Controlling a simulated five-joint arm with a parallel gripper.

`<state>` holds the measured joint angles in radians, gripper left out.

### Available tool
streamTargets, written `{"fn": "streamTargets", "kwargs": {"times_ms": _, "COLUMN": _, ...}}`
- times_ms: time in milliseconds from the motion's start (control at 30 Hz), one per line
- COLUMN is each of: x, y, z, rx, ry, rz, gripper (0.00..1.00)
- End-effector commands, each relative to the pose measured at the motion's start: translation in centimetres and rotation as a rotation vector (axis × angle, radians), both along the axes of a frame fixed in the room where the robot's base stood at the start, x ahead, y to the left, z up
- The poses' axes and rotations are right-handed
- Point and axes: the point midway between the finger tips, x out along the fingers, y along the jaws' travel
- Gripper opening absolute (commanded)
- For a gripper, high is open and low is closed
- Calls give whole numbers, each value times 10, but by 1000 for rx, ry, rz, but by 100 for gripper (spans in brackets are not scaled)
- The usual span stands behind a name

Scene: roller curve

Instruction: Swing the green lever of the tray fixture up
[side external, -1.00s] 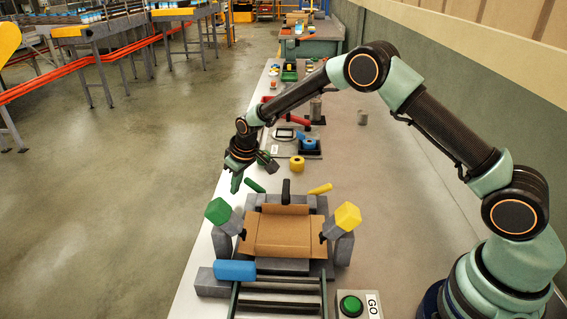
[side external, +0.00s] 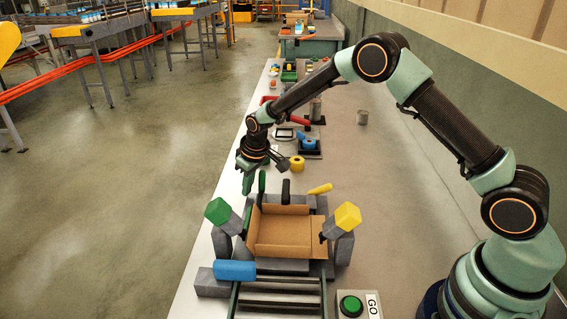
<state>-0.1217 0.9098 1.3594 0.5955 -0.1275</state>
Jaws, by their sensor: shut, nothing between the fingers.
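The tray fixture (side external: 318,262) stands on the bench with an open cardboard carton (side external: 285,232) in it. Its green lever (side external: 262,184) at the back left stands about upright. The carton's left flap (side external: 254,222) is raised beside the lever. My gripper (side external: 247,185) points down, shut and empty, just left of the green lever; I cannot tell whether they touch. A black lever (side external: 286,190) stands upright at the back middle. A yellow lever (side external: 320,189) at the back right leans outward.
Grey posts with a green block (side external: 217,211) and a yellow block (side external: 347,216) flank the carton. A blue cylinder (side external: 234,271) and rollers (side external: 280,297) lie in front, with a green GO button (side external: 351,305). A yellow ring (side external: 297,163) lies behind.

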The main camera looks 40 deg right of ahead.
Motion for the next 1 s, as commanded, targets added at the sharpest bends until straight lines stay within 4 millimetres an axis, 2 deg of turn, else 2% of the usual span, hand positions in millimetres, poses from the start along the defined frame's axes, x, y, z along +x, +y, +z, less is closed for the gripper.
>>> {"fn": "streamTargets", "kwargs": {"times_ms": 333, "x": 4, "y": 3, "z": 7, "rx": 2, "ry": -18, "rz": 5, "gripper": 0}}
{"fn": "streamTargets", "kwargs": {"times_ms": 800, "x": -4, "y": -5, "z": 22, "rx": -1, "ry": -22, "rz": 5, "gripper": 0}}
{"fn": "streamTargets", "kwargs": {"times_ms": 1000, "x": -5, "y": -6, "z": 23, "rx": -2, "ry": -21, "rz": 6, "gripper": 0}}
